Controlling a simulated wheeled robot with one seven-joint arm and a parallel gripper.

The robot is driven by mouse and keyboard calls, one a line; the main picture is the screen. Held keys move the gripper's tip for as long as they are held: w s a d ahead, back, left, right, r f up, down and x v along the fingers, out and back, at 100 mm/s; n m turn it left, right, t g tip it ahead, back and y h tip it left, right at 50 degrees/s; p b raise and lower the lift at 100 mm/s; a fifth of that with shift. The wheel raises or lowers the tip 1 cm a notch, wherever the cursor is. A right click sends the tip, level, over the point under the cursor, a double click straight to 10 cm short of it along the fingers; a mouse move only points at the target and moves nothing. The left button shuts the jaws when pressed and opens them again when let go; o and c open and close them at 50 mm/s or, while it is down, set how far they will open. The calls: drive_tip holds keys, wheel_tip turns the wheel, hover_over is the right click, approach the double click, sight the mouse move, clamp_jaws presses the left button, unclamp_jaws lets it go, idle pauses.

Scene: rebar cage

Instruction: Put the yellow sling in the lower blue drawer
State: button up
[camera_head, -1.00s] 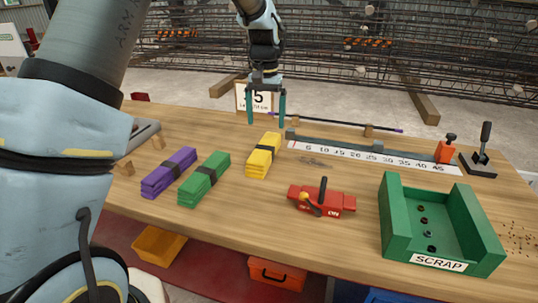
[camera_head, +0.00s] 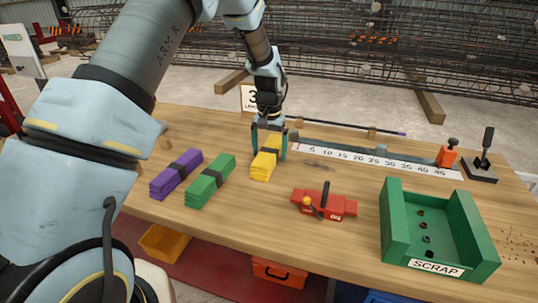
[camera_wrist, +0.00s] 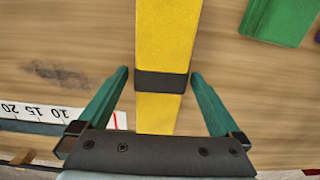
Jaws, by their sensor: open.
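The yellow sling (camera_head: 264,165) is a folded bundle with a dark band, lying on the wooden bench. My gripper (camera_head: 269,153) is open and low over its far part, with one finger on each side. In the wrist view the sling (camera_wrist: 166,45) runs between the two green fingers of my gripper (camera_wrist: 160,75), with gaps on both sides; its dark band lies level with the fingertips. Blue parts show under the bench front, including a blue front (camera_head: 383,297) cut off at the bottom edge. I cannot tell whether it is the lower blue drawer.
Green (camera_head: 210,181) and purple (camera_head: 176,175) slings lie left of the yellow one. A red tool (camera_head: 324,204), a green scrap tray (camera_head: 394,225) and a ruler strip (camera_head: 375,161) lie to the right. An orange bin (camera_head: 163,243) and red-orange drawer (camera_head: 278,273) show below.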

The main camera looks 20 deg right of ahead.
clamp_jaws()
idle(0.8)
